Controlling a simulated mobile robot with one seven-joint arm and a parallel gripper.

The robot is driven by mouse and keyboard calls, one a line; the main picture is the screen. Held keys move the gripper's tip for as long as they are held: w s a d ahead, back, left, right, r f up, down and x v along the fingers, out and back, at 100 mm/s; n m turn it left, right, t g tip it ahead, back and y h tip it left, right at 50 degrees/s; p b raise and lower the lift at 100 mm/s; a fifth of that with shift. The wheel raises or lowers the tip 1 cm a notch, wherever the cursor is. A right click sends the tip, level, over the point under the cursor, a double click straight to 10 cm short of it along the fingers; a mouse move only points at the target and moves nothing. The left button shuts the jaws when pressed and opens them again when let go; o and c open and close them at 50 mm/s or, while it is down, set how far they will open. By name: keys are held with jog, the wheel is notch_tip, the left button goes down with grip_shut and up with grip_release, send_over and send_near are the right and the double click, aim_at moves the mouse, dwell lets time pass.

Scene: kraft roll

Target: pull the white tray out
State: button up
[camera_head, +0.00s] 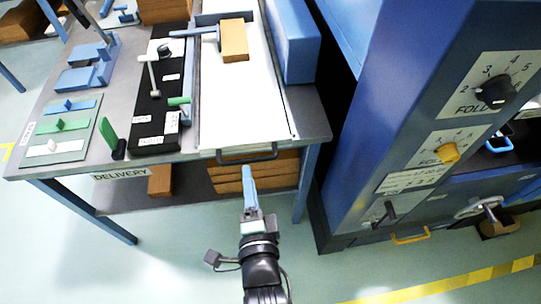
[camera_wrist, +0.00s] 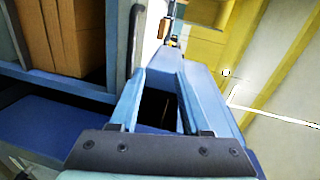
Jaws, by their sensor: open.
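The white tray (camera_head: 270,110) is a long, flat white panel lying on the grey table, its near end at the table's front edge. A dark bar handle (camera_head: 247,156) is fixed across that near end. The handle also shows in the wrist view as a dark bar (camera_wrist: 136,45), left of my fingers. My gripper (camera_head: 249,175) has blue fingers and is just in front of and below the handle in the head view. In the wrist view my gripper (camera_wrist: 165,62) is open, with a dark gap between its fingers. I cannot tell whether a finger touches the handle.
A brown block (camera_head: 234,42) and a blue-handled tool (camera_head: 190,33) are at the tray's far part. A blue box (camera_head: 292,45) stands along its right side. A blue machine with dials (camera_head: 410,120) rises at right. The floor in front is clear.

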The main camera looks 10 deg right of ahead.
jog(key=m, duration=0.1)
send_near(250, 159)
jog(key=shift+g, duration=0.4)
jog(key=b+x, duration=0.1)
jog(key=x, duration=0.9)
jog(key=shift+b, duration=0.35)
grip_shut()
dwell(0.6)
